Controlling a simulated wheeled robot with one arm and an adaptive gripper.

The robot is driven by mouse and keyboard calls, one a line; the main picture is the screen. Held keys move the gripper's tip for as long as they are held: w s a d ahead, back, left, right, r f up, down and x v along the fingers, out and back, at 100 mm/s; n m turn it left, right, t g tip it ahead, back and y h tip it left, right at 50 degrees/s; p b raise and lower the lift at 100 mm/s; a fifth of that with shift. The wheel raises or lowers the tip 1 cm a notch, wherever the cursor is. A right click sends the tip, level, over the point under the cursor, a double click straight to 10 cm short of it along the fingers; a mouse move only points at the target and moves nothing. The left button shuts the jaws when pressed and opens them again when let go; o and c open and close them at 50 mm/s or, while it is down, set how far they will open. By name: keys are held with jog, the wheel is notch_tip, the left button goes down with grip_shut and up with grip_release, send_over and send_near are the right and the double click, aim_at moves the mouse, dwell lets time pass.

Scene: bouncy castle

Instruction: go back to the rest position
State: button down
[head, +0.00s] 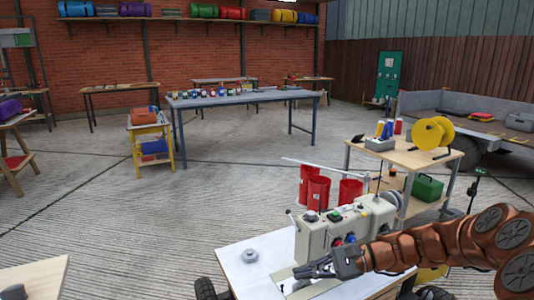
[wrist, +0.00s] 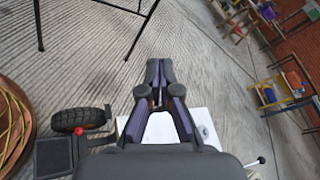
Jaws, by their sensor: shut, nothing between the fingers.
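My gripper (head: 318,268) is at the end of my copper-coloured arm, which reaches in from the right edge in the head view. The fingers are in front of the lower part of a beige machine (head: 312,243) on a white-topped table (head: 236,277). I cannot tell whether they touch it. In the wrist view my gripper (wrist: 159,68) has its fingertips together with nothing between them. Below the fingers, part of a white surface (wrist: 160,128) shows, and the concrete floor lies beyond.
Red cylinders (head: 318,191) stand behind the machine. A wooden table (head: 408,157) with a yellow reel (head: 432,133) is at right. A long grey table (head: 240,98) and a yellow cart (head: 150,142) stand further back. Open concrete floor (head: 100,215) lies at left.

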jog(key=s+a+r+n+g+h+p, duration=0.25)
jog(key=s+r+p, duration=0.2)
jog(key=s, duration=0.35)
jog(key=s+a+r+n+g+h+p, duration=0.1)
jog(key=s+r+n+h+p, duration=0.35)
jog(key=s, duration=0.45)
jog(key=s+d+r+n+t+h+p, duration=0.1)
jog(key=s+d+r+n+h+p, duration=0.1)
jog(key=s+d+r+h+p, duration=0.2)
jog(key=s+d+r+n+t+h+p, duration=0.1)
jog(key=s+d+r+h+p, duration=0.3)
jog(key=s+d+p, duration=0.3)
jog(key=s+d+r, duration=0.1)
jog(key=s+d, duration=0.1)
jog(key=shift+s+n, duration=0.35)
jog(key=shift+n, duration=0.05)
